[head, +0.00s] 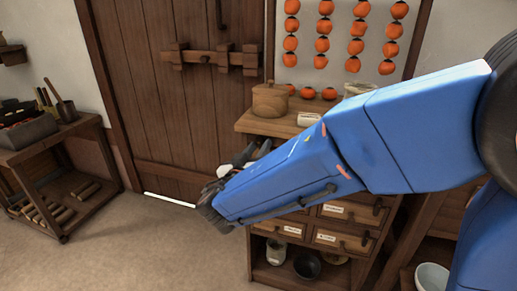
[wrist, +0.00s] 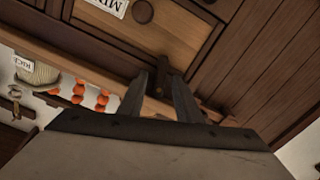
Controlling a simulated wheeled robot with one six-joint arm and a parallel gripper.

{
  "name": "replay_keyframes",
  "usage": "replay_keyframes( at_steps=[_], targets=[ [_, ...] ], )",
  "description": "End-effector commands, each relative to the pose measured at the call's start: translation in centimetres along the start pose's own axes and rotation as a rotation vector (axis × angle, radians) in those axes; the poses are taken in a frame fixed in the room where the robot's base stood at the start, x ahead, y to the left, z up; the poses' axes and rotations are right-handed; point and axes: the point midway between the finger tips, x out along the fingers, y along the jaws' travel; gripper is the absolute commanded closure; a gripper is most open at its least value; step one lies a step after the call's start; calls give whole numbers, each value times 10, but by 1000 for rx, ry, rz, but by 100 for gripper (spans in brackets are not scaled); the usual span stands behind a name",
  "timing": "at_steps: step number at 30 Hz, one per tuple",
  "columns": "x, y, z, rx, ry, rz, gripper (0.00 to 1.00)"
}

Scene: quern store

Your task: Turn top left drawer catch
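The drawer cabinet (head: 341,241) stands under the wooden counter in the head view. My blue arm crosses in front of its upper drawers, so the top left drawer is hidden there. In the wrist view, a drawer front (wrist: 170,32) with a partly cut-off label and a dark round knob (wrist: 143,12) fills the upper middle. A small dark wooden catch (wrist: 163,68) sits at that drawer's edge. My gripper (wrist: 163,80) has its two fingers apart, one on each side of the catch in the picture. I cannot tell whether they touch it. In the head view my gripper (head: 239,163) is at the cabinet's left end.
A lidded pot (head: 270,99) and orange fruits stand on the counter (head: 257,123). A barred wooden door (head: 180,85) is behind, left of the cabinet. A side table (head: 45,150) with a tool box is at far left. Floor between is clear. Jars stand on the bottom shelf.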

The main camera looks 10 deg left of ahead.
Motion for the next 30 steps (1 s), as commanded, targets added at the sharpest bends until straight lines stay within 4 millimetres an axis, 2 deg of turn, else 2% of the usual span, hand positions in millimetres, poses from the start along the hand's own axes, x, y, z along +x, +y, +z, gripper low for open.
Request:
replay_keyframes(
  at_steps=[7, 8, 11, 12, 22, 30],
  targets=[
    [0, 0, 0, 0, 0, 0, 69],
    [0, 0, 0, 0, 0, 0, 74],
    [0, 0, 0, 0, 0, 0, 97],
    [0, 0, 0, 0, 0, 0, 100],
    [0, 0, 0, -30, 0, 0, 100],
    [0, 2, 0, -179, -1, -1, 100]
  ],
)
